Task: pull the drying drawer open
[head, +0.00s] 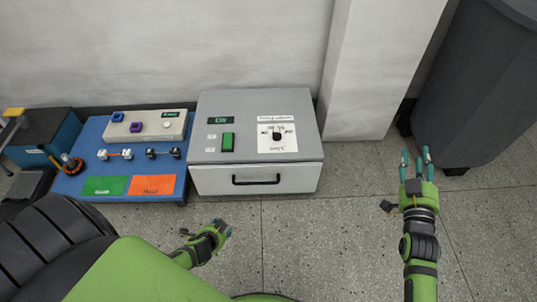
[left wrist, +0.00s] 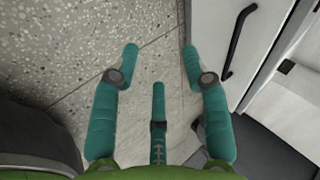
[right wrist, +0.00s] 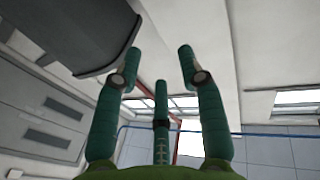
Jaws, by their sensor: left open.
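The drying drawer (head: 210,182) is the white front of a grey box, and it sits flush under the box top. Its black bar handle (head: 255,181) is at the middle of the front. The handle also shows in the left wrist view (left wrist: 237,40), to the right of the fingers. My left gripper (head: 221,230) is in front of the drawer, apart from the handle, and lower left of it in the head view. Its fingers (left wrist: 160,60) are spread and empty. My right gripper (head: 416,162) is open and empty, well to the right of the box, pointing up.
The box top (head: 205,143) carries a green switch and a black dial. A blue mat (head: 68,188) with small parts, green and orange patches and a beige block lies left of it. A dark bin (head: 475,90) stands far right. The floor before the drawer is clear.

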